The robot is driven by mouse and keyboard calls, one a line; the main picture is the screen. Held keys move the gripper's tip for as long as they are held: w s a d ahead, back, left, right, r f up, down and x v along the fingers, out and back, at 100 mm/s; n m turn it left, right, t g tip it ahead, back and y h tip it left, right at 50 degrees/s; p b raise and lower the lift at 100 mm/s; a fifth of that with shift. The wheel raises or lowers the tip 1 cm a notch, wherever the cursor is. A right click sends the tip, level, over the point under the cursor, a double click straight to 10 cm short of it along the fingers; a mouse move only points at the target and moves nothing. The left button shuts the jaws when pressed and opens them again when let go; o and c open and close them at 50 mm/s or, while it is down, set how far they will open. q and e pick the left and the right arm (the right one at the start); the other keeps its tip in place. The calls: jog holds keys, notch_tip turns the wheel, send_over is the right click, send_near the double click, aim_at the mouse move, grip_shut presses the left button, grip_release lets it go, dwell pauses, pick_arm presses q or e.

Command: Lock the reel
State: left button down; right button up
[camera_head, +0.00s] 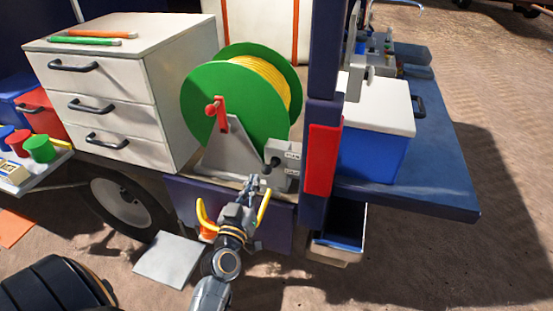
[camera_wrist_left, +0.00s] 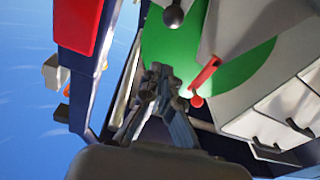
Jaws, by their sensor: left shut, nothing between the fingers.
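The reel (camera_head: 220,105) is a green drum wound with yellow hose (camera_head: 268,80), on a grey stand (camera_head: 230,150). A red crank handle (camera_head: 216,110) is on its near face; it also shows in the left wrist view (camera_wrist_left: 205,76). A grey lock box (camera_head: 282,170) with a black knob and small labels sits at the reel's lower right. A dark round-ended knob (camera_wrist_left: 173,14) shows at the top of the left wrist view. My left gripper (camera_head: 257,182) is shut and empty, just below and left of the box, apparently apart from it. My right gripper is not in view.
A white drawer cabinet (camera_head: 120,90) stands left of the reel. A dark blue post with a red panel (camera_head: 322,160) rises close on the right, beside a blue box with a white lid (camera_head: 375,145). Yellow hooks (camera_head: 264,210) flank my left wrist.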

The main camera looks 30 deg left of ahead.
pick_arm(q)
jog(key=r, duration=0.1)
jog(key=r+p, duration=0.2)
jog(key=p, duration=0.1)
send_over(263, 167)
jog(key=shift+s+a+f, duration=0.1)
jog(key=shift+s+f, duration=0.15)
jog(key=f, duration=0.1)
jog(key=f+b, duration=0.1)
jog(key=f, duration=0.1)
jog(key=shift+s+d, duration=0.1)
jog(key=shift+d, duration=0.15)
jog(key=shift+s+d+f+b, duration=0.25)
jog(key=shift+f+b, duration=0.1)
jog(key=shift+f, duration=0.2)
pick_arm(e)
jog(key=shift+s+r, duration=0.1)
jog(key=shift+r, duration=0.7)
